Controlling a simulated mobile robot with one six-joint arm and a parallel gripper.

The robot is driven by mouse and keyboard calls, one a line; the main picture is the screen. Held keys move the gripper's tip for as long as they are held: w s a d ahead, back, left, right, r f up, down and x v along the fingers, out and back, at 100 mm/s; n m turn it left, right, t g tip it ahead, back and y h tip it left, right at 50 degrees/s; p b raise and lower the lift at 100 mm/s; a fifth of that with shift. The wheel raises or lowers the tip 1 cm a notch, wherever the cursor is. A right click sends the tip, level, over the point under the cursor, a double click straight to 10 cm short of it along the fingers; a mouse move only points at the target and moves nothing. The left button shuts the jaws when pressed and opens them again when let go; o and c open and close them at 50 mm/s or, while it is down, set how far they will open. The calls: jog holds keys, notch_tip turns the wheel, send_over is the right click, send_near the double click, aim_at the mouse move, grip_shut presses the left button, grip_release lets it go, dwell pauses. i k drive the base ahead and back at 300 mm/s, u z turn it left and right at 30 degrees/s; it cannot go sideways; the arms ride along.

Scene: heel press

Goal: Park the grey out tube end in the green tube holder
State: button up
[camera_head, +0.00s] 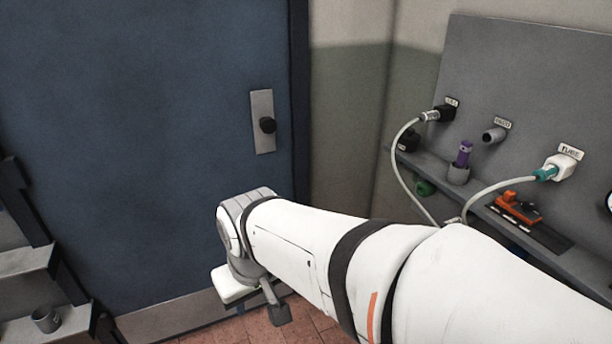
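A pale tube has a grey end (430,115) that sits at a black fitting (445,112) on the upper left of the grey wall panel. The tube hangs from there in a curve, and its lower part passes behind my arm. A green ring-shaped holder (424,188) shows under the left part of the shelf, and no tube end is seen in it. My gripper (272,308) hangs low in front of the blue door, well left of the tube and holder. Its fingers are mostly hidden by my wrist, so their opening does not show.
A teal tube end (545,173) sits at a white fitting (561,167) on the panel's right. The shelf (482,207) carries a purple item (464,152) in a grey cup and an orange tool (518,207). Steps with a grey cup (46,319) stand at the left.

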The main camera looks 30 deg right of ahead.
aim_at(457, 219)
jog(key=u, duration=0.5)
jog(key=i, duration=1.9)
jog(key=z, duration=3.25)
jog(key=i, duration=1.05)
jog(key=z, duration=0.1)
